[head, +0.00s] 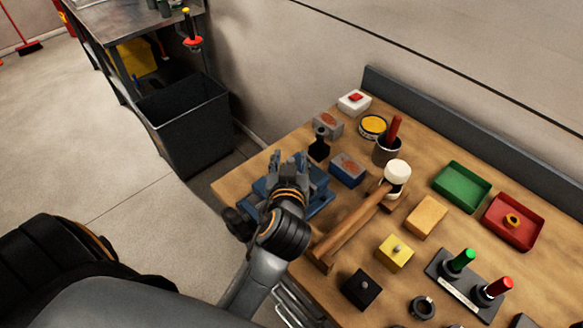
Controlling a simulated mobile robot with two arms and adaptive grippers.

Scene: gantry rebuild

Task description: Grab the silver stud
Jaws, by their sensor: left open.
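A small silver stud-like piece (397,250) stands upright on top of a yellow block (393,258) near the middle of the workbench. My left gripper (288,160) is open over a blue vise (318,196) at the bench's left edge, well to the left of and beyond the yellow block. The gripper and wrist cover much of the vise, so I cannot see what is between its jaws. My right gripper is not in view.
A mallet (357,218) lies between the vise and the yellow block. A black block (362,289), a wooden block (427,216), a green tray (462,186), a red tray (513,222) and a stand with green and red handles (465,283) share the workbench (330,285).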

